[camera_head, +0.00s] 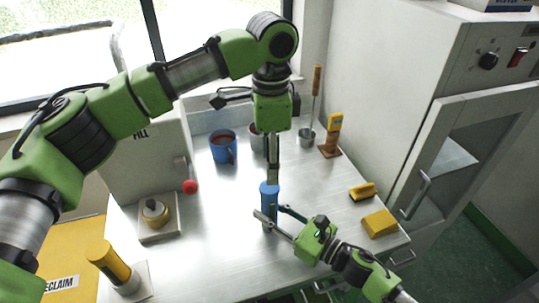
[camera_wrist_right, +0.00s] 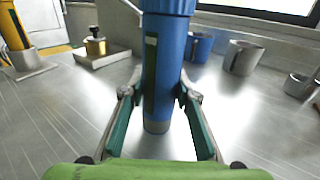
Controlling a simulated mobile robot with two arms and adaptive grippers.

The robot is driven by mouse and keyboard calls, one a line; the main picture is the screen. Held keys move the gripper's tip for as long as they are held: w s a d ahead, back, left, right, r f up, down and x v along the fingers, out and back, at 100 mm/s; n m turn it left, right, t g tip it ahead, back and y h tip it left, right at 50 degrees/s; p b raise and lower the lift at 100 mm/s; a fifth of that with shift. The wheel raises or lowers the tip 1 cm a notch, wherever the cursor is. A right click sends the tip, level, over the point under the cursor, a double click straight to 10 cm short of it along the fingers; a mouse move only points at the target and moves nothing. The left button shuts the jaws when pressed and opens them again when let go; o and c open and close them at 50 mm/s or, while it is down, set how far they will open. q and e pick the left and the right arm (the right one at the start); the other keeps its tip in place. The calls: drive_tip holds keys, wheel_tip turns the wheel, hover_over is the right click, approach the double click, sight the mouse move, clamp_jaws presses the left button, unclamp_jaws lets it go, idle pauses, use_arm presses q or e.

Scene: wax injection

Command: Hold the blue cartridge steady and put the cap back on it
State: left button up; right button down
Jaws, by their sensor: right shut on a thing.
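The blue cartridge (camera_head: 268,214) stands upright on the metal table, near its middle. It also shows in the right wrist view (camera_wrist_right: 162,70), with a dark strip on its side and a grey lower end. My right gripper (camera_head: 273,212) is shut on its body from the front right, one finger on each side. A wider blue cap (camera_head: 269,188) is at the cartridge's top; whether it is seated cannot be told. My left gripper (camera_head: 272,171) points straight down at the cap. Its fingers are seen edge-on, so their gap is hidden.
A brass pot (camera_head: 155,213) and yellow cylinder (camera_head: 108,262) are left. A yellow brush (camera_head: 362,191) and yellow block (camera_head: 379,223) are right.

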use_arm(q)
drive_tip(key=n, duration=0.6)
drive_tip(key=shift+a+r, duration=0.1)
drive_tip(key=shift+r, duration=0.2)
drive_tip(key=n, duration=0.5)
drive_tip(key=shift+r+n, duration=0.2)
drive_tip(key=shift+n, duration=0.1)
drive_tip(key=shift+f, duration=4.05)
